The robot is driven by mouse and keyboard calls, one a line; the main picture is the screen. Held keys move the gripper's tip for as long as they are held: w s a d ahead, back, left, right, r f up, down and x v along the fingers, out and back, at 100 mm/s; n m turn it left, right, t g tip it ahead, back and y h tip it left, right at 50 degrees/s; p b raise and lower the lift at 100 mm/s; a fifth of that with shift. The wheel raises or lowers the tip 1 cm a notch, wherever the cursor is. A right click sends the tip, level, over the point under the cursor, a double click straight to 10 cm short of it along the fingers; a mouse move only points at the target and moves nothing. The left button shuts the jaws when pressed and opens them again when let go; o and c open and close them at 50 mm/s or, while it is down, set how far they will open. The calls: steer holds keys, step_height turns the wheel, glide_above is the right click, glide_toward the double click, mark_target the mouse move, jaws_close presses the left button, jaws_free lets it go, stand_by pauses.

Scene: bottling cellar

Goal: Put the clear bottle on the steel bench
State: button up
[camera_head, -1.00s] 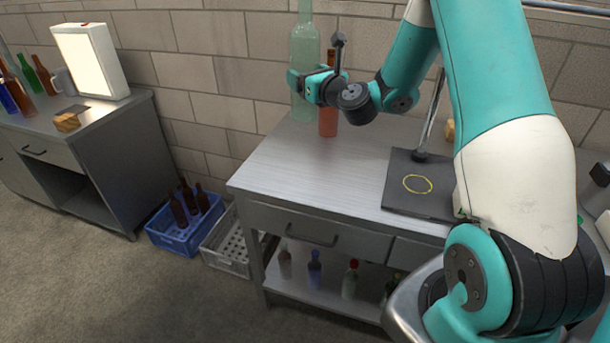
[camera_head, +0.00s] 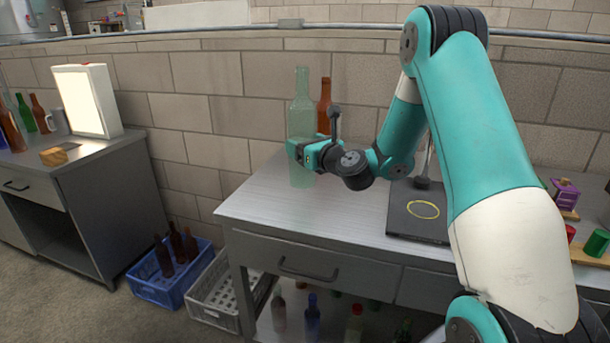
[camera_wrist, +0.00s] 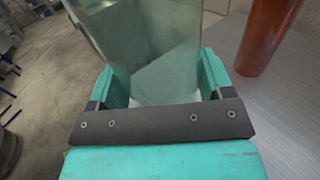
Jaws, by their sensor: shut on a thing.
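The clear bottle (camera_head: 301,115) is tall, pale green and see-through. It stands upright in my gripper (camera_head: 303,150), whose fingers are shut around its lower body. The wrist view shows the bottle (camera_wrist: 150,45) between the two teal fingers of my gripper (camera_wrist: 155,85). The steel bench (camera_head: 275,210) has a pale brushed top. The bottle's base is at the back left part of this top in the picture; I cannot tell whether it touches.
An amber bottle (camera_head: 325,100) stands just behind right of the clear bottle and shows in the wrist view (camera_wrist: 268,35). A black stand base (camera_head: 420,218) with a yellow ring lies to the right. The bench's front left is bare. Blue (camera_head: 165,285) and grey (camera_head: 212,300) crates stand left.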

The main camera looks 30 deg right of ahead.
steer(key=shift+f+b, duration=1)
steer(key=shift+f, duration=1.65)
steer(key=shift+f, duration=0.15)
steer(key=o, duration=1.1)
steer(key=shift+f, duration=0.1)
